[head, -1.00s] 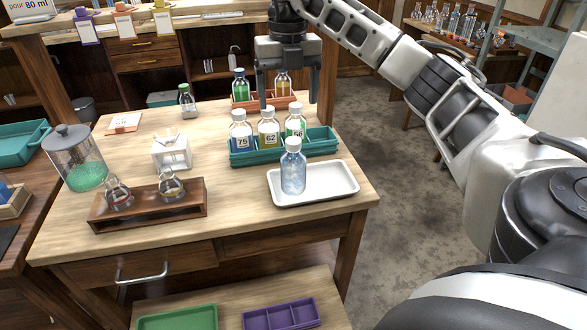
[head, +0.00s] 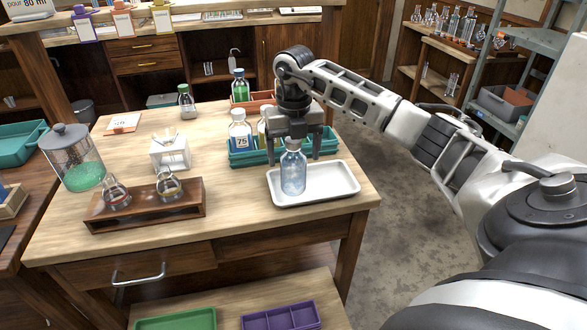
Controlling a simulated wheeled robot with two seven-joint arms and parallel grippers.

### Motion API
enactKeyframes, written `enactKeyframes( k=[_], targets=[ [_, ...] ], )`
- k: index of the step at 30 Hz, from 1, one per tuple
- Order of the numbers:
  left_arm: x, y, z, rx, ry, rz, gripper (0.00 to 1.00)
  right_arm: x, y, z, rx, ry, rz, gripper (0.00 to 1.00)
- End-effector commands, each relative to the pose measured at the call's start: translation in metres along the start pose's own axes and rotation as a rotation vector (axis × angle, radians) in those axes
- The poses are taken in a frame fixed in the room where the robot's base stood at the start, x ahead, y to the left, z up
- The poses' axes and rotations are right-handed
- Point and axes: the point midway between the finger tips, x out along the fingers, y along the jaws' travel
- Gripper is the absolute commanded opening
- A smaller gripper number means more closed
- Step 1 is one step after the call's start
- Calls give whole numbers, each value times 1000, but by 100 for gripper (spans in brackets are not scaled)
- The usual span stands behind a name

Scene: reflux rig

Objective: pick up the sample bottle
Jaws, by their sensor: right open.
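The sample bottle (head: 293,173), clear with pale blue contents and a white cap, stands upright on a white tray (head: 345,190) at the table's front right. My right gripper (head: 294,158) is open and empty, pointing down. Its fingers show on either side of the bottle's cap and neck. The cap shows in front of the gripper body, so the jaws look a little behind the bottle; I cannot tell whether they touch it. My left gripper is out of view.
A teal rack (head: 240,158) with numbered bottles stands just behind the tray, partly hidden by my right gripper. A wooden rack (head: 146,212) with two flasks, a white box (head: 170,153) and a glass jar (head: 74,160) stand left. The table between is clear.

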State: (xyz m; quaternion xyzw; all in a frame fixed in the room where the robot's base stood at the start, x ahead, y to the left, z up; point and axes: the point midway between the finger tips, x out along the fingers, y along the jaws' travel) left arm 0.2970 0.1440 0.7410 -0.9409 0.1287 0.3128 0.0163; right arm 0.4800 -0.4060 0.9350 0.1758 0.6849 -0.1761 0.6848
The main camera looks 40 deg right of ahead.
Motion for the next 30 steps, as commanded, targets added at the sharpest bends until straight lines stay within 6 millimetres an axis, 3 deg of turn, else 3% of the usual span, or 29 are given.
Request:
enactKeyframes(
  k=[3, 11, 15, 17, 30],
  targets=[
    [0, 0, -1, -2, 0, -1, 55, 12, 0, 0, 0, 1, 0, 80],
    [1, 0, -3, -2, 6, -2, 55, 14, 1, 0, -1, -1, 1, 80],
    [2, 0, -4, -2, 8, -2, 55, 14, 1, 0, 0, 0, 1, 41],
    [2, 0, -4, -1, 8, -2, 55, 14, 1, 0, -1, 0, 1, 28],
    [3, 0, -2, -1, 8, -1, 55, 6, 1, 1, 0, -3, 2, 28]
  ],
)
